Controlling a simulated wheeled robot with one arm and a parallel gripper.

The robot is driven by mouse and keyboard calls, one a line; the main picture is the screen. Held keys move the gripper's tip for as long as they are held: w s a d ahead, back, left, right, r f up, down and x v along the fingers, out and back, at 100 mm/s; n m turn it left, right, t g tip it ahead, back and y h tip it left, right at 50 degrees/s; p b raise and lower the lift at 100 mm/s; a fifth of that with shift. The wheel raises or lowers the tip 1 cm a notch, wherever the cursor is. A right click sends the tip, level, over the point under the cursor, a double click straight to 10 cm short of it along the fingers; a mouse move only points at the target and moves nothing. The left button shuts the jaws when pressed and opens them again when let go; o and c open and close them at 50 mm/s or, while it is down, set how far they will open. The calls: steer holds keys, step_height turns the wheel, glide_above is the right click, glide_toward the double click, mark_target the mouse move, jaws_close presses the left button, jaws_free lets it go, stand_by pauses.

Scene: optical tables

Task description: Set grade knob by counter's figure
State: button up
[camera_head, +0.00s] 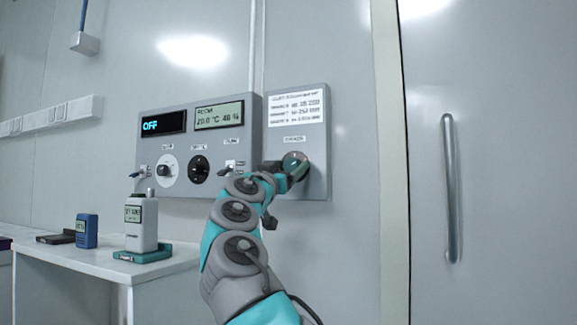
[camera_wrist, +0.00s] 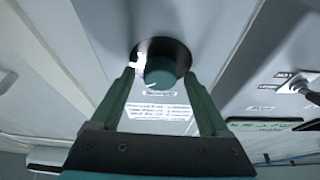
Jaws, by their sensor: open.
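The grade knob (camera_wrist: 160,72) is a round dark teal knob on a dark disc. It sits on the right-hand grey panel (camera_head: 312,180), below a white printed card (camera_head: 297,105) whose lines I cannot read surely. My gripper (camera_head: 290,168) is at this knob and partly hides it in the head view. In the wrist view my gripper (camera_wrist: 159,76) is open, with one fingertip on each side of the knob; I cannot tell whether they touch it. The counter (camera_head: 141,222) is a white handheld device upright on a teal base at left; its small display figure is too small to read surely.
A wider grey control panel (camera_head: 200,180) adjoins at left, with an "OFF" display (camera_head: 164,123), a temperature readout (camera_head: 219,115), a white dial, a black dial and small switches. A blue device (camera_head: 87,231) stands on the white table (camera_head: 75,254). A door handle (camera_head: 452,190) is at right.

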jaws_close()
stand_by(0.5)
